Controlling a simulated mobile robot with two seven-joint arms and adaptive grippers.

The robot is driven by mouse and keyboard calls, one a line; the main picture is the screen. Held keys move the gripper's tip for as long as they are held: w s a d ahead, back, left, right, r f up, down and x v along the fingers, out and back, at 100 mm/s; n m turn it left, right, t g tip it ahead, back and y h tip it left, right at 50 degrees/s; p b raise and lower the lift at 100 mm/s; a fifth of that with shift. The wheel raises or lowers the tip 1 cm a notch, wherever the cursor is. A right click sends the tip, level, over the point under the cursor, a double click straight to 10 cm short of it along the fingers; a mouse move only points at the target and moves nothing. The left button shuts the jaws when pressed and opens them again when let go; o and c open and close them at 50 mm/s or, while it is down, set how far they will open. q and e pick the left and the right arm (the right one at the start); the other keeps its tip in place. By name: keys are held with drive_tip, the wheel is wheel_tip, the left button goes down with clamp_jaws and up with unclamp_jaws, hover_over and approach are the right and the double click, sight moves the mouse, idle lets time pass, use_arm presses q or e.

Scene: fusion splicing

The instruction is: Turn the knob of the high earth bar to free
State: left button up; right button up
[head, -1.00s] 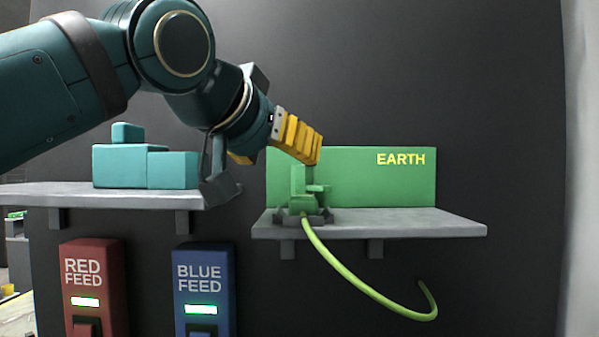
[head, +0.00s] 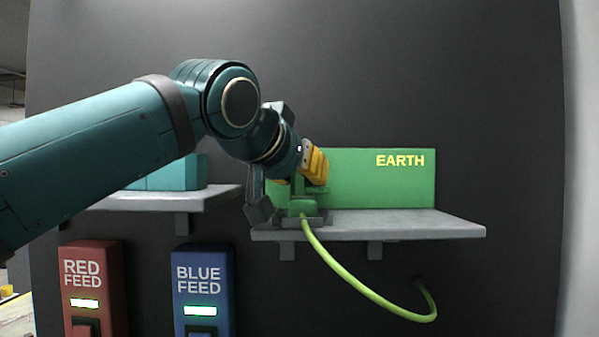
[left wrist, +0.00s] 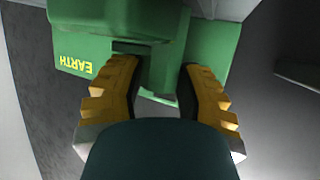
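The green earth bar device (head: 302,207) stands on the left end of the right shelf, in front of the green EARTH panel (head: 385,180). A yellow-green cable runs from its base. My left gripper (head: 316,168) is at the upper part of the device in the head view. In the left wrist view, the yellow fingers of my left gripper (left wrist: 160,85) are apart, with a green upright part (left wrist: 160,68) of the device between their tips. Gaps seem to show beside it; contact is not clear. The knob itself is not clearly made out. My right gripper is in no view.
The grey right shelf (head: 410,225) is bare on its right half. The left shelf (head: 215,196) holds teal blocks (head: 180,175), partly behind my left arm. Red feed (head: 92,285) and blue feed (head: 203,285) boxes hang below. The yellow-green cable (head: 350,280) loops under the right shelf.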

use_arm(q)
clamp_jaws()
drive_tip(key=shift+s+d+n+t+y+p, duration=0.1)
drive_tip(key=shift+d+n+t+y+p, duration=0.15)
drive_tip(key=shift+n+y, duration=0.45)
drive_tip(key=shift+n+t+y+p, duration=0.15)
drive_tip(key=shift+n+t+y, duration=0.2)
drive_tip(key=shift+n+y, duration=0.3)
drive_tip(key=n+y, duration=0.2)
drive_tip(key=y, duration=0.1)
drive_tip(key=shift+d+n, duration=0.1)
drive_tip(key=shift+n, duration=0.25)
drive_tip(key=shift+n+y+p, duration=0.55)
drive_tip(key=shift+n+y, duration=0.35)
drive_tip(key=shift+y, duration=0.35)
